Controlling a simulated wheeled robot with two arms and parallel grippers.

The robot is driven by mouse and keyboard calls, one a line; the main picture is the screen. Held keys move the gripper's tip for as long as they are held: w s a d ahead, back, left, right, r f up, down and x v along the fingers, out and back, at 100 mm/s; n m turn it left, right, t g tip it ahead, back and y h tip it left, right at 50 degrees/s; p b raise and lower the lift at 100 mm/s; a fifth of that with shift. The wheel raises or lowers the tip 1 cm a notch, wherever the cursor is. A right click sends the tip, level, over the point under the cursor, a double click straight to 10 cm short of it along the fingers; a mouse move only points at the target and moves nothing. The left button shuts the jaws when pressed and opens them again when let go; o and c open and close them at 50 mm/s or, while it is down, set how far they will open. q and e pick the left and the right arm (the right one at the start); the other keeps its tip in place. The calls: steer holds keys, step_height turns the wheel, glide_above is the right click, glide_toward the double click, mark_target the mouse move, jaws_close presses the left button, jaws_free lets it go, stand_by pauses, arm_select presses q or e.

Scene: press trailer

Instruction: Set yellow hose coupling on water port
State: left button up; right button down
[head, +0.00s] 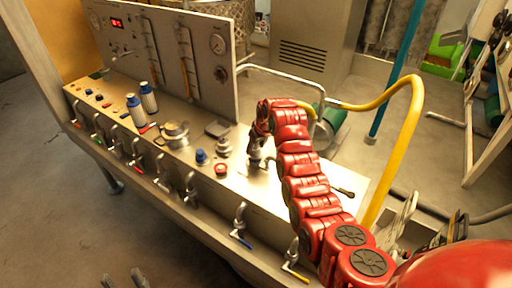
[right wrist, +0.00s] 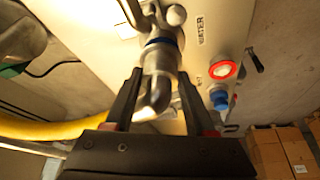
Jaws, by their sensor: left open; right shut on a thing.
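The yellow hose (head: 415,100) arcs from the right side of the bench over to my right gripper (head: 260,136). In the right wrist view, the right gripper (right wrist: 159,76) is shut on the hose's grey metal elbow coupling (right wrist: 156,92), which sits between its black fingers. The coupling's far end meets a blue ring (right wrist: 160,42) beside the WATER label (right wrist: 200,28) on the panel. I cannot tell whether it is fully seated on the water port, which the coupling mostly hides. My left gripper (head: 124,279) is open and empty at the bottom left, away from the bench.
The bench top (head: 110,116) carries several valves and fittings, a red ring port (head: 221,169) and a blue cap (head: 201,157). Several lever handles line the front edge. Floor at left is clear.

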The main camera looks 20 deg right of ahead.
steer(key=shift+f+b, duration=0.4)
steer(key=shift+f, duration=0.15)
steer(key=c, duration=0.5)
jaws_free()
steer(key=shift+v, duration=3.95)
steer(key=p+v, duration=0.3)
steer(key=shift+s+r+p, duration=0.1)
steer(key=shift+r+p, duration=0.05)
steer(key=shift+p, duration=0.2)
